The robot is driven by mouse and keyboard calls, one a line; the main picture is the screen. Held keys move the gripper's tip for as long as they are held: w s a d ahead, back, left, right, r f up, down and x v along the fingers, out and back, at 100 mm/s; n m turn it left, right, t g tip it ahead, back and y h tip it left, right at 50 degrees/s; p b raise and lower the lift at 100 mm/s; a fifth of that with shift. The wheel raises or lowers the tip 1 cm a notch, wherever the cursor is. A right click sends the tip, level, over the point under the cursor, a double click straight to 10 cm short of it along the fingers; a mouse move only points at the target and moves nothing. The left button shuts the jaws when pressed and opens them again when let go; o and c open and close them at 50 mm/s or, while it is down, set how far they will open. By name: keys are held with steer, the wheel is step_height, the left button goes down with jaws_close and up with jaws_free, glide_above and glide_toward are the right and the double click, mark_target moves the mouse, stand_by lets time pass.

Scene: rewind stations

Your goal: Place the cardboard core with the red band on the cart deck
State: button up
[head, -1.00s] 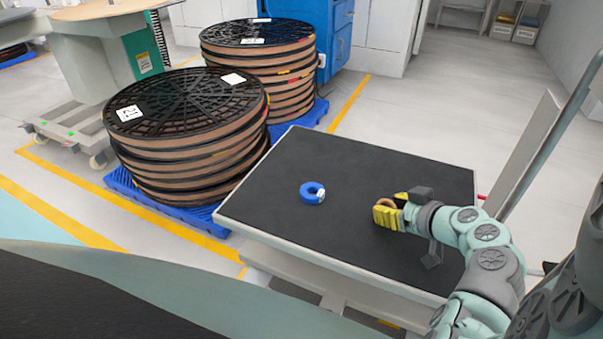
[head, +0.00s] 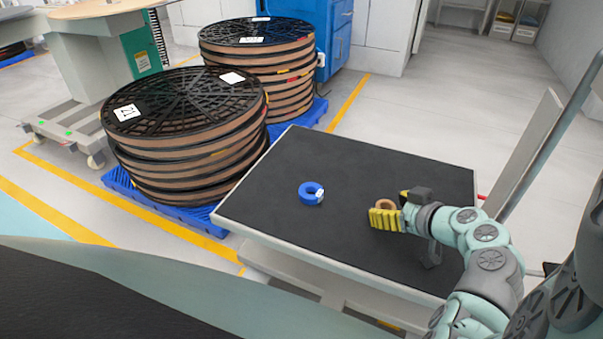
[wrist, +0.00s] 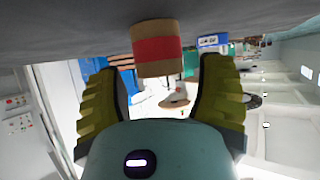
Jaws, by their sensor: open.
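The cardboard core (wrist: 157,48) has a red band around its middle and stands on the dark cart deck (head: 300,245). In the head view the core (head: 386,203) is partly hidden by my gripper's near finger. My gripper (head: 389,209) is open, with its yellow ribbed fingers spread low over the deck around the core. In the wrist view my gripper (wrist: 160,95) shows a gap on both sides of the core, so the fingers are apart from it.
A blue ring-shaped roll (head: 311,193) lies on the deck to the left of my gripper. Stacks of black-topped reels (head: 185,110) stand on blue pallets beyond the cart's left edge. A grey upright panel (head: 522,150) rises at the cart's right end. The far part of the deck is clear.

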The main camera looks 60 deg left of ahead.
steer(key=p+v, duration=0.3)
steer(key=v, duration=0.9)
steer(key=shift+r, duration=0.15)
